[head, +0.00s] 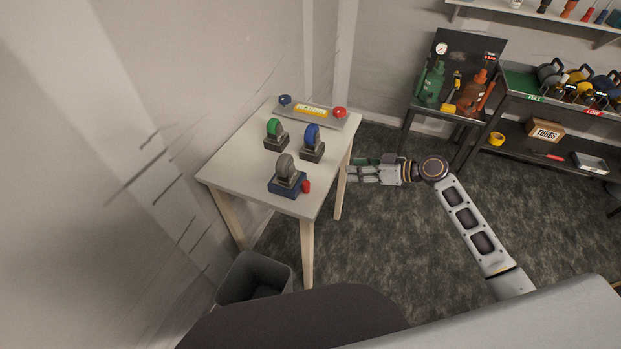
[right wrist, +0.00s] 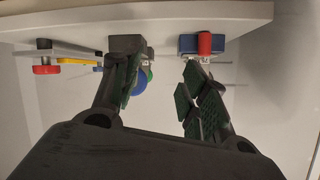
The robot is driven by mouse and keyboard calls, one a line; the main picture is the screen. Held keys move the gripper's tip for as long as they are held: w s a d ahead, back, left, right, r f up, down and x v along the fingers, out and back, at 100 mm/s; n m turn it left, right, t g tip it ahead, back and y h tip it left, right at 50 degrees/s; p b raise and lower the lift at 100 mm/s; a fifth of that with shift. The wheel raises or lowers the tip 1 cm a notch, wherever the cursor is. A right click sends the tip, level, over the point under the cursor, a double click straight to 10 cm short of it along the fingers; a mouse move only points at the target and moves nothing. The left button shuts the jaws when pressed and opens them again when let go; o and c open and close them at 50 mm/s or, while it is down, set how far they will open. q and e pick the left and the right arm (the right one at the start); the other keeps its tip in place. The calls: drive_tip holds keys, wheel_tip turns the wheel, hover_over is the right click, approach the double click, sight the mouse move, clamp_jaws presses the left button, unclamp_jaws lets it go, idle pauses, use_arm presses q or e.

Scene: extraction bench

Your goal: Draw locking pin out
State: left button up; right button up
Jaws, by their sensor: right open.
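A red pin-like piece (head: 306,187) sticks out of the right side of a blue block (head: 284,189) that bears an upright grey wheel (head: 286,168), near the table's front. In the right wrist view, the red piece (right wrist: 205,43) shows end-on against the blue block (right wrist: 186,43), beyond and above the fingers. My right gripper (head: 352,171) is open and empty beside the table's right edge, apart from the red piece. Its fingers are spread in the wrist view (right wrist: 160,85). My left gripper is out of view.
On the white table (head: 230,165) stand a green wheel (head: 274,128) and a blue wheel (head: 312,135) on dark blocks. A grey panel (head: 345,122) with blue and red knobs lies at the back.

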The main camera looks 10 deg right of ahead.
sight(309, 183)
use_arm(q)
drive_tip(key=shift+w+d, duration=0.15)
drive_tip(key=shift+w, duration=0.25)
use_arm(e)
drive_tip(key=s+a+n+g, duration=0.1)
drive_tip(key=n, duration=0.1)
drive_tip(key=s+a+r+n+g+y, duration=0.1)
drive_tip(key=n, duration=0.1)
drive_tip(key=s+a+n+g+y, duration=0.1)
drive_tip(key=s+n, duration=0.1)
drive_tip(key=shift+a+r, duration=0.15)
drive_tip(key=shift+n, duration=0.3)
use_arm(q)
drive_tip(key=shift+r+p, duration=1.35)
use_arm(e)
drive_tip(key=shift+x, duration=6.95)
clamp_jaws()
